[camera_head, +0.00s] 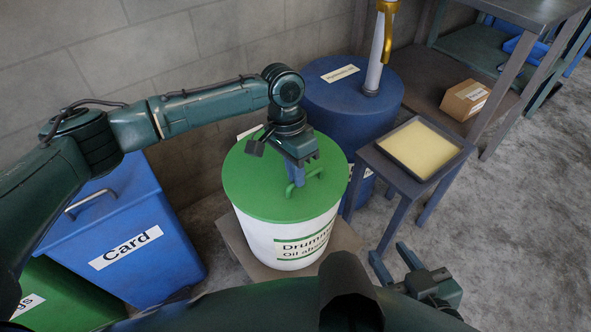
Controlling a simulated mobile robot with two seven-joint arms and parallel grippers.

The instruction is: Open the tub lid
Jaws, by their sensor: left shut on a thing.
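A white tub (289,246) with green bands and a label partly reading "Oil" stands in the middle. Its round green lid (252,190) covers the top and looks level, with no gap that I can see. A green loop handle (314,173) stands on the lid. My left gripper (294,180) points down over the lid and is shut on the handle, hiding part of it. My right gripper (391,258) is low at the right, apart from the tub, with its fingers spread and nothing between them.
A blue drum (335,105) with a pump stands behind the tub. A small table (372,155) with a tray (388,153) is close at right. A blue "Card" bin (150,235) stands at left. The floor at lower right is clear.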

